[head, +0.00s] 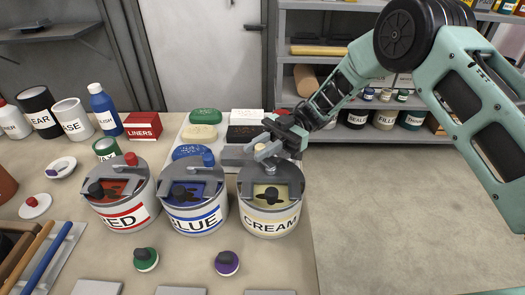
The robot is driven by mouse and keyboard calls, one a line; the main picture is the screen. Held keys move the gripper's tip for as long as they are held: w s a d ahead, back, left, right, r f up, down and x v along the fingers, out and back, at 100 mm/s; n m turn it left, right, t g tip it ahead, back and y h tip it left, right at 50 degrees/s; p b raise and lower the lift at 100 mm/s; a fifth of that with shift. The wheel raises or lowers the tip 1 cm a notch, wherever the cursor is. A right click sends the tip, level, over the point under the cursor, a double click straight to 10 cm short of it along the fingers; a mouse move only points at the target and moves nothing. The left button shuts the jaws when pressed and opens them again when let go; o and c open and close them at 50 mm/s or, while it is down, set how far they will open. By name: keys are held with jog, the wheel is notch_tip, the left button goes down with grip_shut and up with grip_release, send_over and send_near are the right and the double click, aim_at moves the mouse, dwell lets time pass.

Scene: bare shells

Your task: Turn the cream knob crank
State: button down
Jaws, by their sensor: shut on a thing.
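The cream can (270,222) stands at the right end of a row of three paint cans, near the table's right edge. It has a grey lid with an opening that shows pale yellow paint and a dark knob. My gripper (265,150) reaches in from the upper right and is at the crank on top of this lid. Its jaws are shut on the crank's knob, which they mostly hide. The grey crank arm beneath is also partly hidden, so its exact angle is hard to tell.
The blue can (195,220) stands close on the left, with the red can (125,217) beyond it. A tray of coloured oval and square blocks (205,115) lies just behind. Green (146,259) and purple (227,263) knobbed pieces lie in front. Open floor lies right.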

jog(key=shift+a+n+g+h, duration=0.1)
jog(key=shift+n+g+h, duration=0.2)
jog(key=shift+g, duration=0.1)
jog(key=c, duration=1.3)
grip_release()
jog(key=shift+o, duration=0.2)
jog(key=b+v, duration=0.2)
jog(key=v, duration=1.5)
jog(key=shift+b, duration=0.35)
jog(key=shift+w+r, duration=0.1)
jog(key=shift+w, duration=0.05)
